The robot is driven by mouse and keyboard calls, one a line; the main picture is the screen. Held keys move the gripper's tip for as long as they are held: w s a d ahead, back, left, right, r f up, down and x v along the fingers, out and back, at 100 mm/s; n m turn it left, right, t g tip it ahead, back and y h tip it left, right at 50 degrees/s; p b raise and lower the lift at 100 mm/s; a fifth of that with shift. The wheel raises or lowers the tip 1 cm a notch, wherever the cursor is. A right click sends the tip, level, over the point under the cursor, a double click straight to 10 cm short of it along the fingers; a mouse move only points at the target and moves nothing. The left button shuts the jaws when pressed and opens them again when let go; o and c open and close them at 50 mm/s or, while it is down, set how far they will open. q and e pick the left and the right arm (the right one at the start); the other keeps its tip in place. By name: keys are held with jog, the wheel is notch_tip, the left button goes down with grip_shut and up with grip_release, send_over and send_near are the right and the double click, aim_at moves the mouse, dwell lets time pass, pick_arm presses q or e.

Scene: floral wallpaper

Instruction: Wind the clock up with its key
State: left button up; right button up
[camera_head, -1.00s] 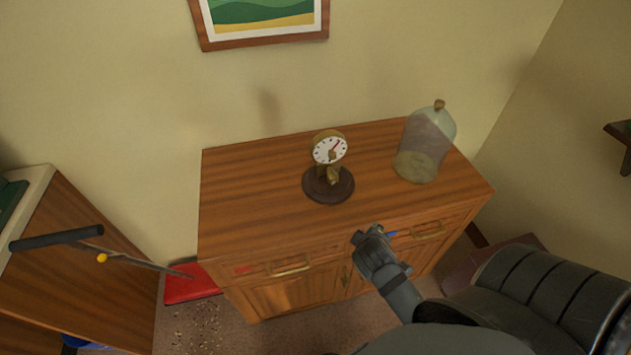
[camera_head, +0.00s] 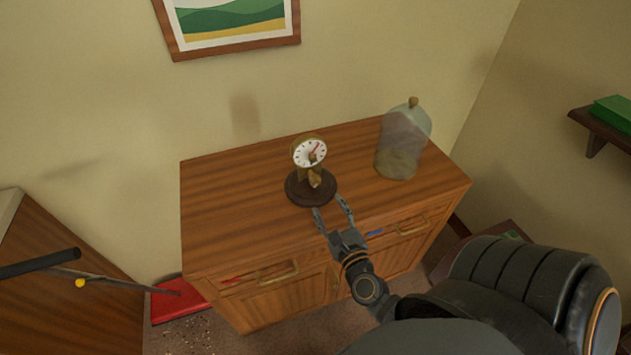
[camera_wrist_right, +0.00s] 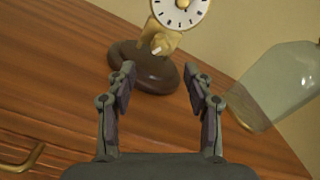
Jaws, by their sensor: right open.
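The clock (camera_head: 309,153) stands upright on a round dark base (camera_head: 297,191) on the wooden cabinet top, with a white dial and a brass-coloured body. A small gold part, possibly the key, shows below the dial (camera_head: 315,178); I cannot tell for sure. My right gripper (camera_head: 331,204) is open and empty just in front of the clock base. In the right wrist view the clock base (camera_wrist_right: 150,72) lies ahead, beyond and partly between the open fingers (camera_wrist_right: 163,82), with the dial (camera_wrist_right: 180,8) cut off at the top. My left gripper is not in view.
A glass dome (camera_head: 403,142) with a knob stands to the right of the clock on the cabinet (camera_head: 225,215). The cabinet top left of the clock is clear. Brass drawer handles (camera_head: 278,273) stick out at the front. A shelf with a green book (camera_head: 615,112) is on the right wall.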

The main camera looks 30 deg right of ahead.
aim_at(317, 184)
jog(key=shift+w+r, duration=0.15)
jog(key=shift+w, duration=0.3)
jog(key=p+x, duration=0.3)
jog(key=x, duration=0.6)
jog(key=shift+w+d, duration=0.2)
jog(key=shift+w, duration=0.1)
grip_shut()
